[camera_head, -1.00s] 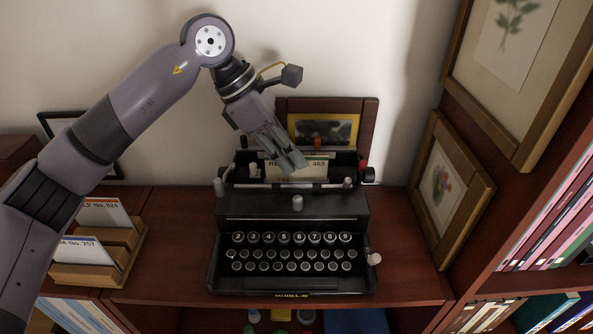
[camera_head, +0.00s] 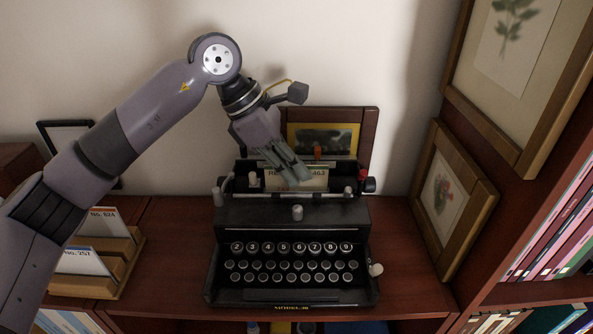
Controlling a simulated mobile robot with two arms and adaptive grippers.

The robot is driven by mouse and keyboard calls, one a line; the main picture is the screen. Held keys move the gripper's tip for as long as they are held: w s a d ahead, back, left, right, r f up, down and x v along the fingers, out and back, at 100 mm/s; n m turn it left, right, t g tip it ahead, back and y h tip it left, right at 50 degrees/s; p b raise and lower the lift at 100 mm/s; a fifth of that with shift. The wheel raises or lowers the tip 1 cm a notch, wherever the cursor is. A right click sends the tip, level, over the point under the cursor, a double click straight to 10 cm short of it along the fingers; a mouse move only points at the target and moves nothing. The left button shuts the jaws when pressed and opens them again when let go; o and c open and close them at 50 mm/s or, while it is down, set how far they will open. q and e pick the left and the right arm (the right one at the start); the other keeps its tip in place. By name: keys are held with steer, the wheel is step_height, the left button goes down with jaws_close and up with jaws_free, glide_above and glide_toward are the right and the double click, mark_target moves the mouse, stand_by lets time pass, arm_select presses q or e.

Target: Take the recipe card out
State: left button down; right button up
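My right gripper is out of view.
A wooden rack (camera_head: 125,270) with other cards stands left of the typewriter. A framed picture (camera_head: 368,132) leans on the wall right behind it. Framed pictures (camera_head: 474,225) and a bookshelf close off the right. The shelf top has a narrow clear strip right of the typewriter.

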arm_select(q)
steer(key=shift+r, duration=0.15)
stand_by(0.3)
steer(key=shift+r+p, duration=2.55)
steer(key=shift+r, duration=1.65)
steer(key=shift+f, duration=0.15)
